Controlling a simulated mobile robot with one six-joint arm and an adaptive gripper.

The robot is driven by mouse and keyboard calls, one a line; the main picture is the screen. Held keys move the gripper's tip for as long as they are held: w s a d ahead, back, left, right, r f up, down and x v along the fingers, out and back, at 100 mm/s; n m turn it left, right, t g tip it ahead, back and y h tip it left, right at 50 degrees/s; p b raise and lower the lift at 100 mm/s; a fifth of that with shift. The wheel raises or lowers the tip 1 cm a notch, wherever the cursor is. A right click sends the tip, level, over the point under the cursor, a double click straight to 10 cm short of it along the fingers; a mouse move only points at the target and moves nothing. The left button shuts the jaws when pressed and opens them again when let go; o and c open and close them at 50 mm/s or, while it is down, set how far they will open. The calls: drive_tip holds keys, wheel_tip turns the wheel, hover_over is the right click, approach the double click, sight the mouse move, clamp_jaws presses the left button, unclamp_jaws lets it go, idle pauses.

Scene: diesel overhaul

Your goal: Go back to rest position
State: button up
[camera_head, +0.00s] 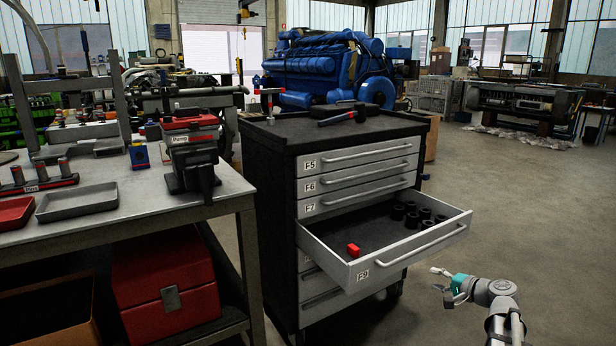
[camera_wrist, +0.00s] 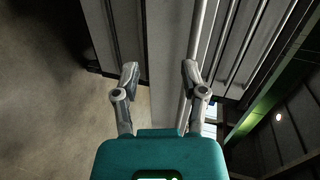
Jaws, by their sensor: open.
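My gripper (camera_head: 440,281) is at the lower right in the head view, in front of the tool cabinet (camera_head: 275,190) and right of its open drawer (camera_head: 440,234). In the wrist view, the two fingers of my gripper (camera_wrist: 160,72) stand apart with nothing between them. A red block (camera_head: 353,250) lies in the drawer's front left corner. Several black cylindrical parts (camera_head: 411,214) stand in the drawer's right part. Drawer fronts and a long handle (camera_wrist: 200,40) show beyond the fingers in the wrist view, sideways.
A hammer (camera_head: 345,116) lies on the cabinet top. A blue engine (camera_head: 325,65) is behind. The floor (camera_head: 530,200) at right is clear.

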drive_tip(key=s+a+f+n+g+h, duration=0.1)
drive_tip(key=s+a+f+n+g, duration=0.25)
drive_tip(key=a, duration=0.35)
drive_tip(key=s+a+f+n+g, duration=0.2)
drive_tip(key=s+a+f+g, duration=0.15)
drive_tip(key=a, duration=0.25)
drive_tip(key=s+a+f+n+g+h+p, duration=0.1)
drive_tip(key=s+a+f+n+g+h, duration=0.1)
drive_tip(key=s+a+g+h, duration=0.3)
drive_tip(key=s+a+f+n+h, duration=0.2)
drive_tip(key=s+f+n+h, duration=0.1)
drive_tip(key=s, duration=0.5)
wheel_tip(320, 180, up, 38)
drive_tip(key=p, duration=3.8)
drive_tip(key=shift+w+y, duration=0.3)
drive_tip(key=shift+w, duration=0.05)
